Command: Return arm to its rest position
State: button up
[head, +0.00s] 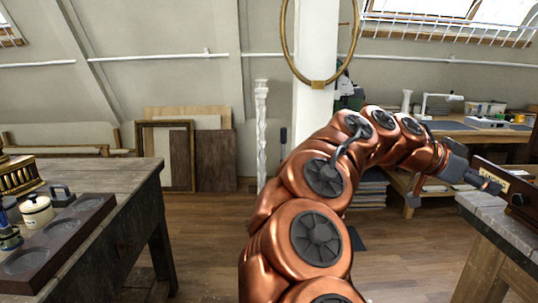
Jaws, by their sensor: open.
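My copper-coloured arm rises from the bottom centre and bends over to the right in the head view. My gripper (453,190) is at its end, dark grey, with its fingers spread apart and nothing seen between them. One finger hangs over the gap left of the right-hand table (490,212).
A wooden table (120,178) at left holds a dark tray with round recesses (62,245), a cream pot (37,211) and a gilt piece (20,177). A white post (315,105) stands behind my arm. Wooden floor (205,245) between the tables is clear.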

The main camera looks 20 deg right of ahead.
jog(key=s+a+f+n+t+y, duration=0.25)
jog(key=a+f+n+y, duration=0.3)
jog(key=a+f, duration=0.5)
jog(key=s+a+f+n+t+y, duration=0.1)
jog(key=s+a+f+n+y, duration=0.4)
jog(key=a+f, duration=0.55)
jog(key=s+a+f+n+g+y, duration=0.1)
jog(key=s+a+f+n, duration=0.35)
jog(key=a, duration=0.35)
jog(key=s+a+f+n+g+y, duration=0.1)
jog(key=s+a+f+n+y, duration=0.15)
jog(key=a+n, duration=0.5)
notch_tip(320, 180, up, 13)
jog(key=a+m+h+p, duration=0.1)
jog(key=p, duration=1.1)
jog(key=shift+a, duration=0.4)
jog(key=shift+f+t, duration=0.15)
jog(key=shift+t, duration=0.1)
